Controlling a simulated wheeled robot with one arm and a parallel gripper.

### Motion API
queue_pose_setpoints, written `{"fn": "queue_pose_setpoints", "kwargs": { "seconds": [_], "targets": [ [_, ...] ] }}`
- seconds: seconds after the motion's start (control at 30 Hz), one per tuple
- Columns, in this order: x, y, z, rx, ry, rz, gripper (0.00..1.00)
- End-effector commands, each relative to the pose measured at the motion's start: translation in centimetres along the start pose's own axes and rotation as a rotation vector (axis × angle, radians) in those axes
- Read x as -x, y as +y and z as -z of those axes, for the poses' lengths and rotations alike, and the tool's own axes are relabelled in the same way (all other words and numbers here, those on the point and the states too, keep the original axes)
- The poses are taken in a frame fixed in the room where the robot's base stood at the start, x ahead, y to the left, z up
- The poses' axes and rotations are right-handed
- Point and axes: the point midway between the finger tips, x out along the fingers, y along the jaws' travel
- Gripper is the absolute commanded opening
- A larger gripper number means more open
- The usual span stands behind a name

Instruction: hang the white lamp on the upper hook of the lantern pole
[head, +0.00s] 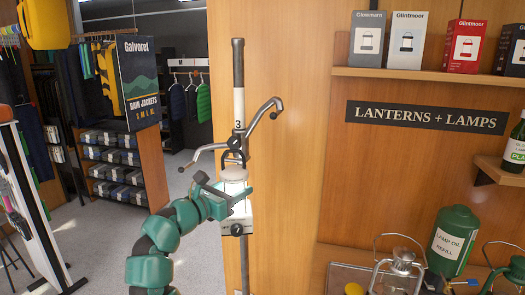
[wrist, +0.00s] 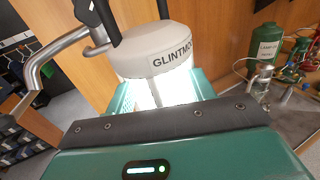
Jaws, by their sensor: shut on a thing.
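The lantern pole (head: 238,65) stands upright, marked with a 3. Its upper hook (head: 272,108) reaches out to the right, and a lower hook (head: 203,151) reaches out to the left. My gripper (head: 238,193) is shut on the white lamp (head: 234,174) and holds it upright in front of the pole, below the upper hook's tip. The lamp's dark handle is raised near the hook roots; whether it touches a hook I cannot tell. In the wrist view the lamp's cap (wrist: 155,50) reads GLINTMO, and a bent metal hook (wrist: 50,60) shows at left.
At right, a counter holds a green lamp oil can (head: 453,240) and several lanterns (head: 402,268). Boxed lamps stand on a shelf (head: 430,76) above. A clothes rack and shelving (head: 110,175) stand at left. The floor left of the pole looks clear.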

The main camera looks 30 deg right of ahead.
Motion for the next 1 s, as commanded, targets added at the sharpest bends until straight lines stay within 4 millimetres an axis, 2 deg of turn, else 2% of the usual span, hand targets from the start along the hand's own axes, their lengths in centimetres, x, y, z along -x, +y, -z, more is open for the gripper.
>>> {"fn": "queue_pose_setpoints", "kwargs": {
  "seconds": [0.03,0.1,0.2,0.3,0.4,0.53,1.0],
  "targets": [
    [0.1,-1.0,-2.9,-0.007,-0.004,0.055,0.0],
    [0.1,-2.9,-5.5,-0.01,-0.003,0.14,0.0],
    [0.4,-5.5,-8.4,-0.006,-0.003,0.244,0.0],
    [0.7,-7.8,-10.3,-0.006,-0.003,0.324,0.0],
    [1.1,-9.4,-11.3,-0.007,-0.001,0.372,0.0],
    [1.2,-10.3,-11.8,-0.006,-0.003,0.4,0.0],
    [-0.6,-9.6,-11.4,-0.005,-0.004,0.401,0.0]
  ]
}}
